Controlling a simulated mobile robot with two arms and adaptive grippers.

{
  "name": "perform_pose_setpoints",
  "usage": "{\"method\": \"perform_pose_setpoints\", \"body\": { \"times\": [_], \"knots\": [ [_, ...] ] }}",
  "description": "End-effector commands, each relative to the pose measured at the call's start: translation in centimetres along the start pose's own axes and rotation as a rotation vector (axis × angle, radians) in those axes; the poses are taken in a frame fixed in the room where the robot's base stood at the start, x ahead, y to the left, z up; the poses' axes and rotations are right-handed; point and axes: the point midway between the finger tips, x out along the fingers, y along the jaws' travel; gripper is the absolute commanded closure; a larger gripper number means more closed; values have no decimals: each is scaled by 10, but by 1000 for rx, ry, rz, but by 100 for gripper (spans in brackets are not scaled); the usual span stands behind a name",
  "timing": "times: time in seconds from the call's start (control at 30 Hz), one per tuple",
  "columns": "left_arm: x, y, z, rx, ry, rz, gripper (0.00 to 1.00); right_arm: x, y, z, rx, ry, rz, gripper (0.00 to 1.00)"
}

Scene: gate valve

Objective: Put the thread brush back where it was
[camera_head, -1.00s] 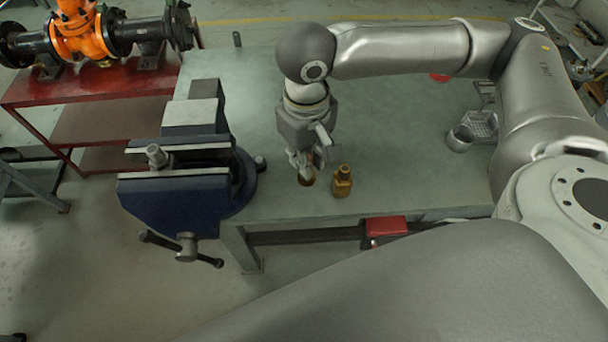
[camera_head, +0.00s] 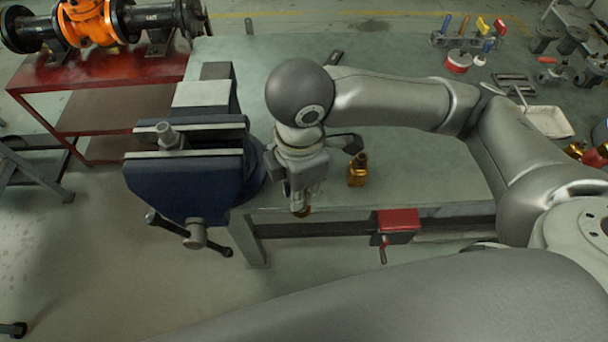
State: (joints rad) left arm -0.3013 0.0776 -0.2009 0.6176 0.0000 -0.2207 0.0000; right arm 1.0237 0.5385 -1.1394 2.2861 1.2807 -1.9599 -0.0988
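My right gripper (camera_head: 304,195) points down at the front edge of the bench, just right of the vise. A small brown-gold tip (camera_head: 302,211) shows at its fingertips, so it appears shut on something small. Most of that thing is hidden by the fingers, and I cannot tell for sure that it is the thread brush. A brass fitting (camera_head: 357,170) stands upright on the bench to the right of the gripper, apart from it. A tool rack (camera_head: 466,41) with blue, yellow and red handles stands at the back right. My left gripper is not in view.
A blue vise (camera_head: 185,180) is fixed at the bench's left end. A red box (camera_head: 398,222) is under the front edge. A white tray (camera_head: 548,122), a red-and-white tin (camera_head: 458,62) and dark fittings (camera_head: 572,40) lie to the right. The bench middle (camera_head: 400,155) is clear.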

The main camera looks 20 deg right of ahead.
Motion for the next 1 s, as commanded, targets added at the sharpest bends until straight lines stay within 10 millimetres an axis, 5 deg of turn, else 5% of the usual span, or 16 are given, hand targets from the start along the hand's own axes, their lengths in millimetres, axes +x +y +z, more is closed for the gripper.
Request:
{"method": "perform_pose_setpoints", "body": {
  "times": [0.33,0.5,1.0],
  "knots": [
    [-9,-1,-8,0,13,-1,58,36,74,38,9,-4,-3,100],
    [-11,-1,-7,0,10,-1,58,69,97,49,6,-3,-3,100],
    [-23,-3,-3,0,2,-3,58,121,115,58,1,-3,-3,100]
  ]
}}
